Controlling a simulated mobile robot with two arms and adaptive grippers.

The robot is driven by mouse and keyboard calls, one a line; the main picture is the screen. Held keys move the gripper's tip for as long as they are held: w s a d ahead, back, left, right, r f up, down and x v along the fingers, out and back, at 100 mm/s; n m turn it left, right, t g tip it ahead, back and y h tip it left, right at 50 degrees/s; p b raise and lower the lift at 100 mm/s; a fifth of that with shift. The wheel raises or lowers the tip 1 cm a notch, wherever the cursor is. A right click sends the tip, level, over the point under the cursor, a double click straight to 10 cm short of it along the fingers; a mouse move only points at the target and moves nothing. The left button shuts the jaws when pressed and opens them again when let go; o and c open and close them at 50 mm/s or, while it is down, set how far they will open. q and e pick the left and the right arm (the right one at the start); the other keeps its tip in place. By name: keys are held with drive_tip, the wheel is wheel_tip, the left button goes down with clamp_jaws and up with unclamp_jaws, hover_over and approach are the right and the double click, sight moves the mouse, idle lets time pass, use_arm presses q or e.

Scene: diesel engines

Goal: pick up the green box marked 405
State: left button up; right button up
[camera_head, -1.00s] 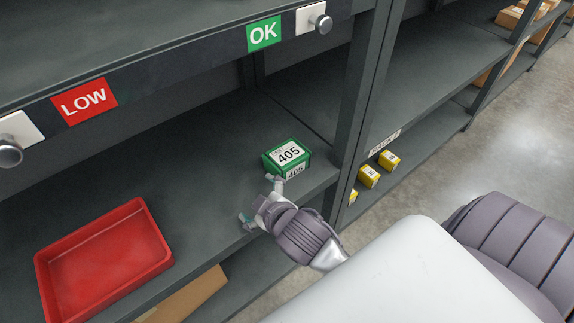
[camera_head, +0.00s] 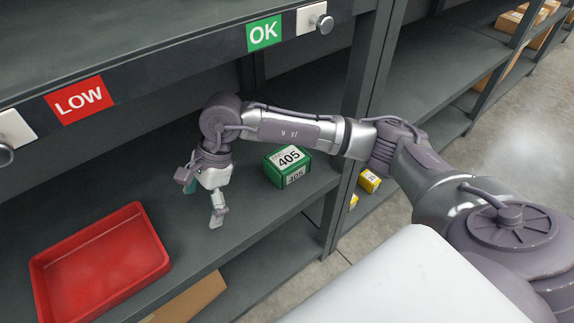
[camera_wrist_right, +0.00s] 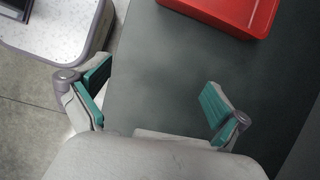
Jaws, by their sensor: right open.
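The green box marked 405 (camera_head: 287,166) sits on the grey shelf (camera_head: 120,190), near its right end by the upright. White labels reading 405 show on its top and front. My left gripper is not in view.
A red tray (camera_head: 152,262) lies on the shelf to the left and also shows in the right wrist view (camera_wrist_right: 225,14). A shelf upright (camera_head: 345,190) stands right of the box. Yellow boxes (camera_head: 369,181) sit beyond it. LOW (camera_head: 80,100) and OK (camera_head: 264,34) signs mark the upper shelf edge.

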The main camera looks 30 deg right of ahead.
drive_tip(key=w+d+h, duration=0.3)
drive_tip(key=d+h, duration=0.1)
drive_tip(key=d, duration=0.4)
drive_tip(key=h, duration=0.5)
approach(287, 157)
drive_tip(key=shift+m+t+h, duration=0.3)
drive_tip(key=shift+t, duration=0.1)
drive_tip(key=b+x, duration=0.1)
drive_tip(key=x, duration=0.2)
drive_tip(key=b+x, duration=0.1)
drive_tip(key=x, duration=0.2)
drive_tip(key=shift+s+f+b, duration=0.15)
drive_tip(key=shift+f+b, duration=0.15)
drive_tip(key=shift+f, duration=0.15)
drive_tip(key=b+x, duration=0.1)
drive_tip(key=x, duration=0.4)
drive_tip(key=shift+s+f, duration=0.15)
drive_tip(key=shift+f, duration=0.1)
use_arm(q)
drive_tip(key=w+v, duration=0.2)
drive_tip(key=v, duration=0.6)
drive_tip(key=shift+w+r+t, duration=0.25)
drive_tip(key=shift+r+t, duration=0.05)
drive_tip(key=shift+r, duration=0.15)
use_arm(e)
drive_tip(key=shift+d+f, duration=0.1)
drive_tip(key=shift+f, duration=0.1)
